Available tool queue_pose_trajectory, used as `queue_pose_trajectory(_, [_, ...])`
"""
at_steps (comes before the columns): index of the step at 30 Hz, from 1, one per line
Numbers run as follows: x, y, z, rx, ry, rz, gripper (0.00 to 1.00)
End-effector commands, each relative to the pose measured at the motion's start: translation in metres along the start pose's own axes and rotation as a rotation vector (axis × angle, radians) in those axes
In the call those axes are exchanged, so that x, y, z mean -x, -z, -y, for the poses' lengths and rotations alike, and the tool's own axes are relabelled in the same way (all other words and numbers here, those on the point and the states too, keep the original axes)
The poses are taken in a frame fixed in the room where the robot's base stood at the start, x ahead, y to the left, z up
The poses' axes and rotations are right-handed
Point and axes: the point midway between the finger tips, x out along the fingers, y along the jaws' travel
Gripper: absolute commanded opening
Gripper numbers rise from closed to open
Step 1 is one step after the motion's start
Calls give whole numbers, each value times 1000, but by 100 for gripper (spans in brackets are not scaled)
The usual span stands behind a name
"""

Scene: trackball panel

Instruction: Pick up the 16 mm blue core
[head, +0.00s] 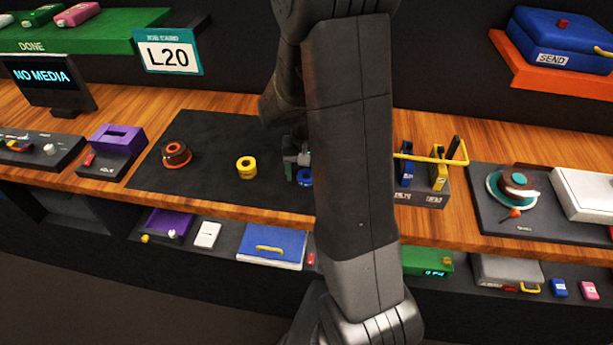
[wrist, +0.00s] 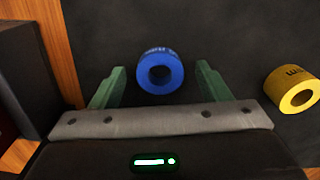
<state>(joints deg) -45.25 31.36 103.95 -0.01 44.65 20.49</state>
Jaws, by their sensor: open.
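The blue core (wrist: 160,71) is a short ring with a hole through it and small markings on its side too small to read. It lies on the dark mat, and in the head view (head: 305,178) it is partly hidden behind my arm. My gripper (wrist: 161,80) is open and empty. In the wrist view its two green fingers stand left and right of the blue core, with a gap on each side. In the head view my gripper (head: 297,172) is mostly hidden by my arm.
A yellow core (head: 247,167) lies left of the blue core, and it also shows in the wrist view (wrist: 292,90). A brown and orange spool (head: 176,154) lies farther left on the dark mat (head: 215,135). A rack with blue and yellow tools (head: 422,190) stands to the right.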

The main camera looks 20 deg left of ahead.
Motion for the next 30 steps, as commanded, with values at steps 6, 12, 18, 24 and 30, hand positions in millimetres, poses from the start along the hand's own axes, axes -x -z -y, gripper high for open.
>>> queue_pose_trajectory(6, [0, 0, 0, 0, 0, 0, 50])
queue_pose_trajectory(12, [0, 0, 0, 0, 0, 0, 22])
queue_pose_trajectory(18, [1, 0, 0, 0, 0, 0, 22])
queue_pose_trajectory(24, [20, 1, 0, 0, 2, -4, 22])
queue_pose_trajectory(30, [59, 1, 0, 0, 2, -6, 22])
